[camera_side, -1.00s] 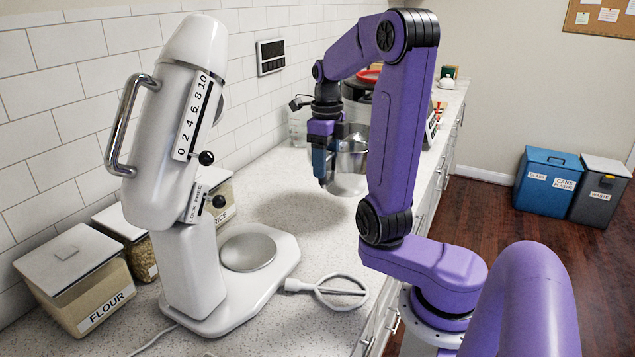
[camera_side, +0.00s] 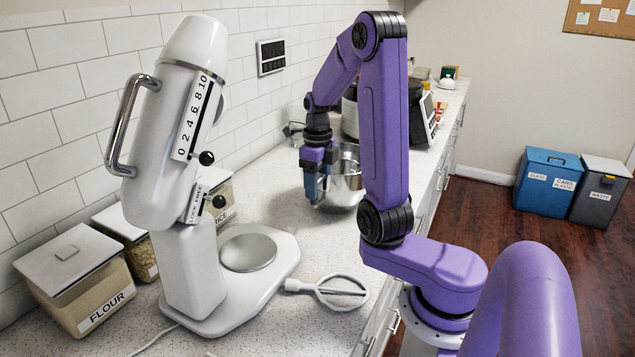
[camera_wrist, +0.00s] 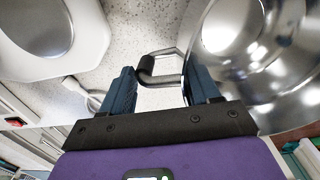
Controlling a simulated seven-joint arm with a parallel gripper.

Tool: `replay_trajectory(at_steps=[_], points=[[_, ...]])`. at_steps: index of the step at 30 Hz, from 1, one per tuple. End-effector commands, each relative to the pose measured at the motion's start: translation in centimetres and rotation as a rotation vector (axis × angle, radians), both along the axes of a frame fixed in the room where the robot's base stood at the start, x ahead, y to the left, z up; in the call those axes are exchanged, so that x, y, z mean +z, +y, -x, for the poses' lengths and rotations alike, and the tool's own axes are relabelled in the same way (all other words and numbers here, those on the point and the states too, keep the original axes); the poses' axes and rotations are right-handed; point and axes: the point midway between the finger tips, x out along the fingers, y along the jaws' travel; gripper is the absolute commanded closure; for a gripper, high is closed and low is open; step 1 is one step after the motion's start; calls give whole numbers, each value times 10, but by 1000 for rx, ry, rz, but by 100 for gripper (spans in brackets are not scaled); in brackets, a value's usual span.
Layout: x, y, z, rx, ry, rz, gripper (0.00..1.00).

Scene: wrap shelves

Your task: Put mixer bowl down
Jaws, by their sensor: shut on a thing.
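The shiny metal mixer bowl (camera_side: 346,190) is beside my gripper (camera_side: 312,192), low over the counter behind the mixer. I cannot tell whether its bottom touches the counter. In the wrist view the bowl (camera_wrist: 275,55) fills the right side, and its handle (camera_wrist: 165,53) runs between the blue fingers. My gripper (camera_wrist: 160,82) is shut on the bowl at this handle. The bowl looks roughly upright; my gripper hides part of its left side. The white stand mixer (camera_side: 185,130) has its head tilted up, and the round plate (camera_side: 248,252) on its base is bare.
A flour canister (camera_side: 75,290) and other canisters stand at left. A dark appliance (camera_side: 424,118) and other items stand farther back. Bare counter lies between mixer and bowl.

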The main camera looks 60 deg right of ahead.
Motion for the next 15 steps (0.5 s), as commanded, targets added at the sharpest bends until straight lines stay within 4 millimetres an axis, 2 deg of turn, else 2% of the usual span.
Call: replay_trajectory(at_steps=[7, 8, 9, 10, 15], points=[[-3, -1, -1, 1, -1, 2, 100], [-3, 0, 0, 0, 1, -1, 32], [-3, 0, 0, 0, 1, -1, 19], [-3, 0, 0, 0, 1, -1, 13], [-3, 0, 0, 0, 1, 0, 13]])
